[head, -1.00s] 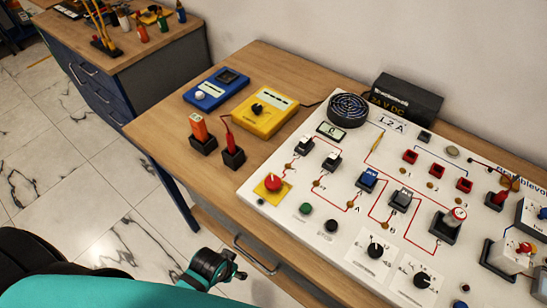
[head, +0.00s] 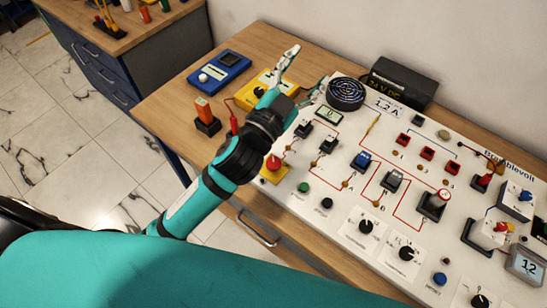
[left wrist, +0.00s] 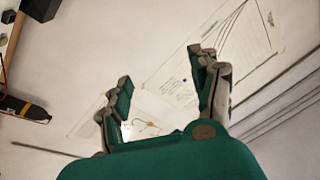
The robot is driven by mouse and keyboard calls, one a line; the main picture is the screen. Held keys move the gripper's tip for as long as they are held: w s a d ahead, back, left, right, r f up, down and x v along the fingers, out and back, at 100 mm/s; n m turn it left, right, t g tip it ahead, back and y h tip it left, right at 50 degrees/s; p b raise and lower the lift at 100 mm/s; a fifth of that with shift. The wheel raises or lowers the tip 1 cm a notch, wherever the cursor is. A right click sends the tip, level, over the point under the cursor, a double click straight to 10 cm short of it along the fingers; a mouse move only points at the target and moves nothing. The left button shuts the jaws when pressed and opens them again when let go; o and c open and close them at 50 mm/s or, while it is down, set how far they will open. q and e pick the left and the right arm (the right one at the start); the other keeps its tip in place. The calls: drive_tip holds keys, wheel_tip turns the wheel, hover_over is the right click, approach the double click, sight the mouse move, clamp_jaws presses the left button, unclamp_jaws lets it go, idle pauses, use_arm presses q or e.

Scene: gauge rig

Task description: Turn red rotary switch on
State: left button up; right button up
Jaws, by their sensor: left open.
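A white box at the right end of the panel carries a red knob (head: 500,227), which looks like the red rotary switch. Its exact setting is too small to read. Another red-topped part (head: 444,195) stands on a dark block left of it, and a red mushroom button (head: 273,162) sits on a yellow plate near the panel's left edge. My left gripper (head: 305,72) is open and empty, raised over the left back of the bench, far left of the red knob. In the left wrist view its fingers (left wrist: 160,70) are spread, facing the wall with papers. My right gripper is not in view.
The white panel (head: 330,218) holds several knobs, switches and sockets. A black 24 V supply (head: 402,85) stands behind it. A yellow meter (head: 262,88) and a blue meter (head: 220,73) lie on the bench to the left. A box with a blue knob (head: 525,197) is beside the red one.

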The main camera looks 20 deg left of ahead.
use_arm(q)
drive_tip(key=s+d+r+m+g+h, duration=0.35)
drive_tip(key=d+r+m+h, duration=0.2)
drive_tip(key=m+h, duration=0.2)
drive_tip(key=s+d+r+m+g+h, duration=0.3)
drive_tip(key=d+r+m+g+h, duration=0.15)
drive_tip(key=d+m+h, duration=0.35)
drive_tip(key=s+d+m+g, duration=0.3)
drive_tip(key=s+m+g, duration=0.1)
drive_tip(key=m+g, duration=0.5)
drive_tip(key=m+g+y+p, duration=0.15)
drive_tip(key=m+y, duration=0.55)
drive_tip(key=y, duration=1.5)
hover_over(274, 162)
wheel_tip(274, 162, down, 19)
drive_tip(key=shift+n+g+h, duration=0.25)
drive_tip(key=shift+g, duration=0.2)
wheel_tip(274, 162, down, 16)
drive_tip(key=p, duration=0.4)
drive_tip(key=shift+r, duration=0.2)
drive_tip(key=shift+f+p, duration=0.35)
drive_tip(key=shift+f, duration=0.25)
